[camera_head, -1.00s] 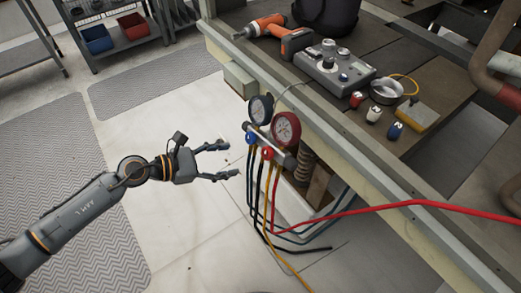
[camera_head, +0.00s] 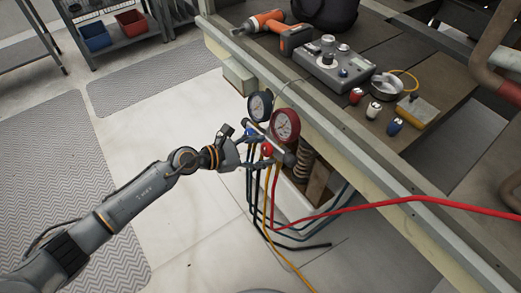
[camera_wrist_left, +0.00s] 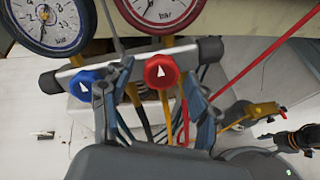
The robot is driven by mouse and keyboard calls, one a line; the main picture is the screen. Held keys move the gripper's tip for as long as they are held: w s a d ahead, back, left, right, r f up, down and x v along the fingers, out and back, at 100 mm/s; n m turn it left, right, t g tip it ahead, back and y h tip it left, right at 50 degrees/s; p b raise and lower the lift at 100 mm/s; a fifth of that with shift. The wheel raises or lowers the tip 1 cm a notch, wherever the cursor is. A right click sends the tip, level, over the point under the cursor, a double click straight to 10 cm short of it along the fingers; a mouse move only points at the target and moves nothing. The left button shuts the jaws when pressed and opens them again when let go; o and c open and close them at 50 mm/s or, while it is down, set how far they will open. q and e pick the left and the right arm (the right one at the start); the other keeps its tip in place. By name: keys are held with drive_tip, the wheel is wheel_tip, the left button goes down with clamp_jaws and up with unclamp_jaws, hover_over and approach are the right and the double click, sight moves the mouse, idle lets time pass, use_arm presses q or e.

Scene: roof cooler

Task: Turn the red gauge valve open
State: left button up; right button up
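The red gauge valve (camera_head: 267,149) is a round red knob with a white pointer mark on the manifold bar (camera_head: 280,152), below the red gauge (camera_head: 286,125). It also shows in the left wrist view (camera_wrist_left: 161,72). My left gripper (camera_head: 252,150) is at the manifold. In the left wrist view its two fingers (camera_wrist_left: 157,78) stand apart, one on each side of the red knob, with small gaps visible. The blue valve (camera_wrist_left: 84,84) sits just left of the left finger, close to it. My right gripper does not show clearly in either view.
A blue gauge (camera_head: 260,105) sits beside the red one. Dark, yellow and red hoses (camera_head: 268,200) hang below the manifold. The workbench edge (camera_head: 350,155) runs close behind. A drill (camera_head: 272,30) and a control box (camera_head: 335,65) lie on the bench.

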use_arm(q)
drive_tip(key=c, duration=1)
drive_tip(key=n+p, duration=0.2)
drive_tip(key=n, duration=0.3)
drive_tip(key=shift+s+n+h, duration=0.15)
drive_tip(key=shift+n+h, duration=0.15)
drive_tip(key=n+p, duration=0.2)
drive_tip(key=n, duration=0.3)
drive_tip(key=shift+n, duration=0.3)
drive_tip(key=n+p, duration=0.1)
drive_tip(key=n, duration=0.1)
drive_tip(key=n+p, duration=0.2)
drive_tip(key=n, duration=0.1)
drive_tip(key=shift+s+d+r+n+t, duration=0.1)
drive_tip(key=shift+d+n+t, duration=0.05)
drive_tip(key=shift+n+t, duration=0.2)
drive_tip(key=shift+n+t+p, duration=0.45)
drive_tip(key=shift+n+p, duration=0.85)
drive_tip(key=shift+n, duration=1.45)
